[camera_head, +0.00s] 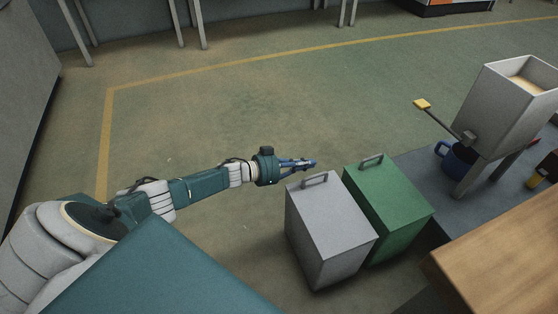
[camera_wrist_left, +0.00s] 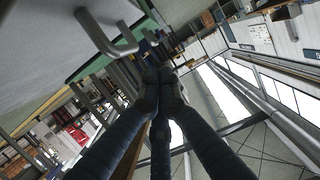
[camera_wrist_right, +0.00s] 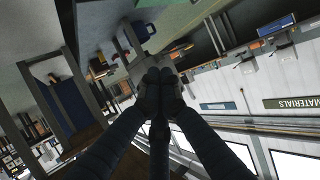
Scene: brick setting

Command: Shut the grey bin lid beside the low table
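The grey bin (camera_head: 318,255) stands in front of the low table, with its lid (camera_head: 335,215) lying flat across its top, looking shut. The lid's handle (camera_head: 314,180) is at its far edge and shows large in the left wrist view (camera_wrist_left: 108,38). My left gripper (camera_head: 312,163) is just beyond that edge, close to the handle and apart from it. Its fingers (camera_wrist_left: 160,82) are together with nothing between them. My right gripper (camera_wrist_right: 160,82) shows only in its own wrist view, with its fingers together and empty.
A green bin (camera_head: 388,205) with a shut lid stands right beside the grey one. A wooden top (camera_head: 500,260) fills the lower right. Floor left of the bins is clear.

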